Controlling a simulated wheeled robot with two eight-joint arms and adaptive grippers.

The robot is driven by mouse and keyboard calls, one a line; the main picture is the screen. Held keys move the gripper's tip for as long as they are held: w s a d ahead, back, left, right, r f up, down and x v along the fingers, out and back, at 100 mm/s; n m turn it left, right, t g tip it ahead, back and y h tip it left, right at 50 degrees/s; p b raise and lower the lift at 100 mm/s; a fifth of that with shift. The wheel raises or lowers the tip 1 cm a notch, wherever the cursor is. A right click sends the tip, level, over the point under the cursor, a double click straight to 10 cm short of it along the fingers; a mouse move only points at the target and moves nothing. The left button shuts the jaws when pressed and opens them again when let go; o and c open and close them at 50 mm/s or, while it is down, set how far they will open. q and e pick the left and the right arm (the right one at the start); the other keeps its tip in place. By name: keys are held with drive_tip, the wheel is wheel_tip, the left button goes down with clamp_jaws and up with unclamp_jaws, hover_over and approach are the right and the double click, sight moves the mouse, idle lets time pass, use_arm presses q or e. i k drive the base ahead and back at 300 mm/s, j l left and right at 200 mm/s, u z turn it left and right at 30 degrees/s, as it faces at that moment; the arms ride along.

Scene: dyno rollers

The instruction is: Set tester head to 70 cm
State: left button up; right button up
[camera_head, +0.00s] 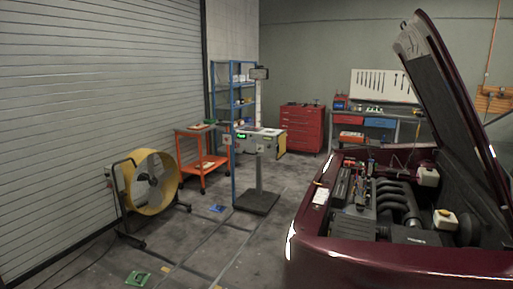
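The tester (259,178) stands upright on the floor in the middle of the picture, beyond the front of the car. It has a pale vertical post on a dark flat base (257,203). Its tester head (262,145) is a wide grey box partway up the post, with a small green-lit spot at its left end. A small dark screen-like part (259,73) sits near the top of the post. Any height scale or reading is too small to make out. Neither of my grippers is in view.
A dark red car (390,270) with its hood raised fills the right front. A yellow drum fan (154,184) stands left, near the shutter. An orange cart (204,166) and blue shelf (222,100) are behind the tester.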

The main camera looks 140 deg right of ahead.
sight(248, 147)
drive_tip(key=z, duration=4.6)
drive_tip(key=i+u, duration=0.2)
drive_tip(key=i, duration=2.05)
drive_tip(key=i+u, duration=0.1)
drive_tip(key=i, duration=1.05)
drive_tip(key=i+l, duration=0.2)
drive_tip(key=i, duration=1)
drive_tip(key=i+l, duration=0.1)
drive_tip(key=i, duration=1.05)
drive_tip(key=j+u, duration=0.05)
